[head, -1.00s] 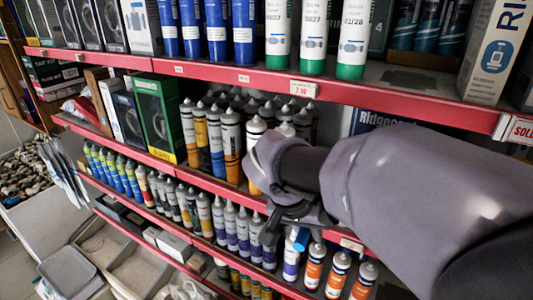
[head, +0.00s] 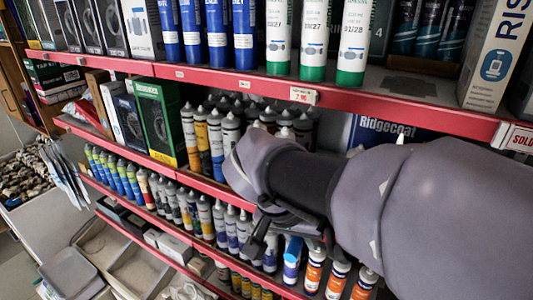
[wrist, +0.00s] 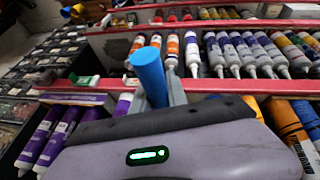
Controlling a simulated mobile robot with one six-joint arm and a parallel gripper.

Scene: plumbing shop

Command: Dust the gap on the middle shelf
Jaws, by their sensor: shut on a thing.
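My gripper (head: 290,238) is at the front of the shelving, in front of the lower row of tubes. It is shut on a blue cylindrical thing (head: 292,249), whose round end also shows between the grey fingers in the wrist view (wrist: 148,72). The rest of the held thing is hidden, so I cannot tell whether it is a duster. The middle shelf (head: 130,153) has a red front edge and holds boxes and several tubes. My arm covers its right part, and no clear gap shows there.
A green box (head: 158,125) and upright tubes (head: 216,140) stand left of my arm on the middle shelf. A blue Ridgecoat box (head: 378,130) is behind it. The upper shelf (head: 400,108) overhangs. Orange-white tubes (head: 314,270) stand close below my gripper.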

